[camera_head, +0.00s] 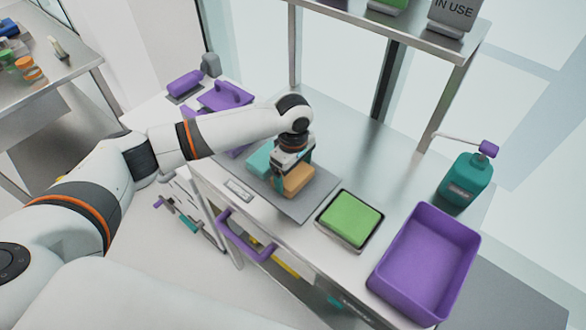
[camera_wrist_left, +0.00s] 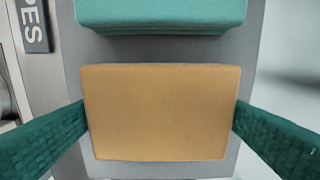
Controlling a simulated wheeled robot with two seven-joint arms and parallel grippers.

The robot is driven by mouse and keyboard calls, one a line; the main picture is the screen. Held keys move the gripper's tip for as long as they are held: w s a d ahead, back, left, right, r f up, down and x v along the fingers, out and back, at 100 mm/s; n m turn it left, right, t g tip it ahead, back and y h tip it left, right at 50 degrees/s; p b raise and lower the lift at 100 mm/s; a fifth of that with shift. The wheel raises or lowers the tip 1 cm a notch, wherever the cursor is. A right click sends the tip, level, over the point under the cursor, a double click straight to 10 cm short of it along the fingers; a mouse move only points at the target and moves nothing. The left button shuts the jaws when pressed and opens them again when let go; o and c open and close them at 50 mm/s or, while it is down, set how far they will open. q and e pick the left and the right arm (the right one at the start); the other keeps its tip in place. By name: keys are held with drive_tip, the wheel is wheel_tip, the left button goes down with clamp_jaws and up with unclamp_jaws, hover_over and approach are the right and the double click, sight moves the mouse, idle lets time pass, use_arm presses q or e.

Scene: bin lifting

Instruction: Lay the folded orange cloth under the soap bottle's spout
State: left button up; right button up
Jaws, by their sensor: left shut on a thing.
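The folded orange cloth (camera_head: 297,180) lies on a grey mat (camera_head: 322,196) on the steel table. It also fills the middle of the left wrist view (camera_wrist_left: 160,112). My left gripper (camera_head: 292,176) reaches down over the cloth and is shut on it, with one green finger at each side edge. The soap bottle (camera_head: 465,182) is teal with a purple pump top and stands at the far right of the table. Its thin spout (camera_head: 458,138) points left. My right gripper is in neither view.
A folded teal cloth (camera_head: 260,160) lies on the mat just beside the orange one, also in the wrist view (camera_wrist_left: 160,12). A green block in a tray (camera_head: 350,217) and an open purple bin (camera_head: 425,262) lie to the right. A shelf (camera_head: 400,25) stands above.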

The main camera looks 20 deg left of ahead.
use_arm(q)
drive_tip(key=o, duration=0.5)
drive_tip(key=shift+f, duration=0.1)
drive_tip(key=shift+o, duration=1)
